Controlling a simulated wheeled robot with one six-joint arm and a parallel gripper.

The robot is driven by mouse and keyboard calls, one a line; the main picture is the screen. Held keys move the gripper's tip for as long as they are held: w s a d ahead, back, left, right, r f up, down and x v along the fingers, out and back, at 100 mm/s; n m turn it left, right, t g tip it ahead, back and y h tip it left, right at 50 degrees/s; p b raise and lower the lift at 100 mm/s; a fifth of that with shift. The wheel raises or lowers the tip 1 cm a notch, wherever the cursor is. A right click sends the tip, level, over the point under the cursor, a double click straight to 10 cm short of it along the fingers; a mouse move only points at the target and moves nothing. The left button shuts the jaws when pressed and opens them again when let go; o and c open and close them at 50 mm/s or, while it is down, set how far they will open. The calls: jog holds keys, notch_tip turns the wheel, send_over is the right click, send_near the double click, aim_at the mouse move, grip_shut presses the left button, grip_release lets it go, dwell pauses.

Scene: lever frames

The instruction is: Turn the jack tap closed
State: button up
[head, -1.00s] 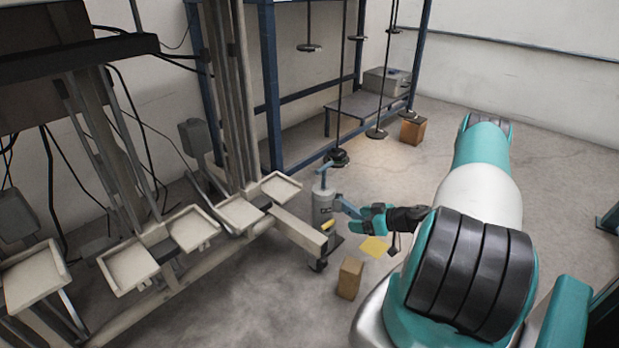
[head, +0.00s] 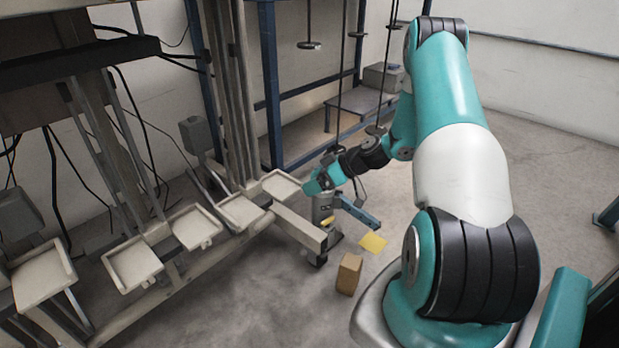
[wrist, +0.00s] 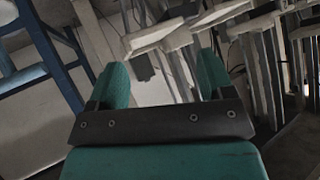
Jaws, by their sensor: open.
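The jack (head: 322,208) is a grey upright cylinder on the floor beside the end of the pale beam, with a blue lever arm (head: 360,213) reaching out to the right. A small yellow piece (head: 328,220) shows low on its front; it looks like the tap, but it is too small to tell how it is turned. My gripper (head: 313,184) is at the top of the jack in the head view and hides that part. In the wrist view my gripper (wrist: 162,75) has its teal fingers spread with nothing between them. I cannot make out the tap there.
Pale trays (head: 196,228) on a metal frame stand to the left. Blue rack posts (head: 272,100) rise behind.

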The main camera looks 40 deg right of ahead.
jog(key=shift+w+a+r+g, duration=0.25)
jog(key=shift+a+r+g, duration=0.05)
jog(key=shift+a+r, duration=0.55)
